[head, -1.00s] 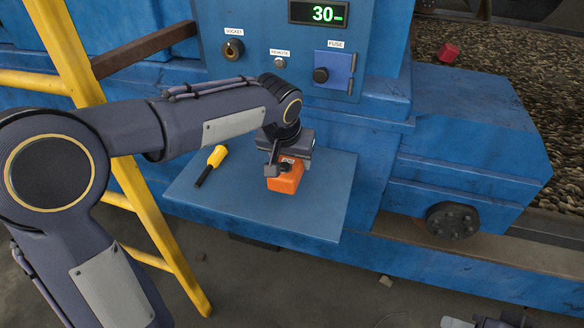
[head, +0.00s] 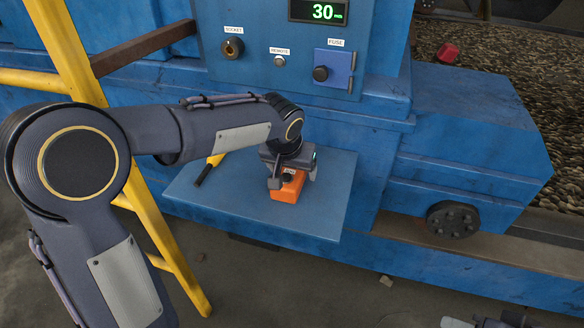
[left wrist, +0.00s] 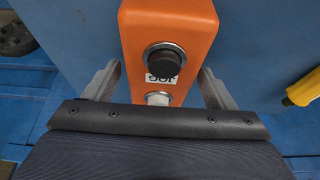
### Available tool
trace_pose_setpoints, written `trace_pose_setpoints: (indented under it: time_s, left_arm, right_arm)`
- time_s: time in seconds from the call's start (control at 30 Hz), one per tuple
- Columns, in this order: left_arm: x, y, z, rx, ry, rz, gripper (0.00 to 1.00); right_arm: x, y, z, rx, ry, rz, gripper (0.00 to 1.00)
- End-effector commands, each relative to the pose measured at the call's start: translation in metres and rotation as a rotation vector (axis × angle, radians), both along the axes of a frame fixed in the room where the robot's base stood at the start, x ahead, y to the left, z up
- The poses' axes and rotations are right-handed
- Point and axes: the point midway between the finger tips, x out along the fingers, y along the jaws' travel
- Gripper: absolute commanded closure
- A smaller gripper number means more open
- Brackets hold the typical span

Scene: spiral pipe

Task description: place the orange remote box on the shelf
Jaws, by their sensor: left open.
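The orange remote box (head: 288,188) sits on the blue shelf (head: 325,215), near its middle. My left gripper (head: 291,180) is above and around the near part of the box, its fingers pointing down. In the left wrist view the orange box (left wrist: 170,28) shows a black round knob, a small label and a light button. The open left gripper (left wrist: 160,88) has one finger on each side of the box, with gaps visible. My right gripper (head: 500,322) shows only partly at the bottom edge, too little to read its jaws.
A yellow-handled tool (head: 212,165) lies on the shelf left of the box, partly behind my left arm. A blue panel (head: 285,40) with socket, remote and fuse labels rises behind. A yellow ladder (head: 165,225) stands at left. The shelf's right part is clear.

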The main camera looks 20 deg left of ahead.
Motion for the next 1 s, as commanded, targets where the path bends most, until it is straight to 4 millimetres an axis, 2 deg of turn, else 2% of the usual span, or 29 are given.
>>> trace_pose_setpoints:
  time_s: [0.27, 0.7, 0.83, 1.0]
  left_arm:
    - [-0.002, 0.000, 0.009, -0.001, -0.003, 0.000, 0.22]
    - [-0.036, 0.001, 0.091, -0.002, -0.005, -0.001, 0.22]
    - [-0.042, 0.001, 0.105, -0.001, -0.002, 0.000, 0.22]
    - [-0.046, 0.001, 0.114, 0.000, -0.001, 0.000, 0.22]
  right_arm:
    - [0.000, 0.000, 0.003, 0.000, 0.000, 0.000, 0.64]
    - [0.000, 0.000, 0.007, 0.000, 0.000, 0.000, 0.64]
    - [0.000, 0.000, 0.008, 0.000, 0.000, 0.000, 0.64]
    - [0.000, 0.000, 0.009, 0.000, 0.000, 0.000, 0.64]
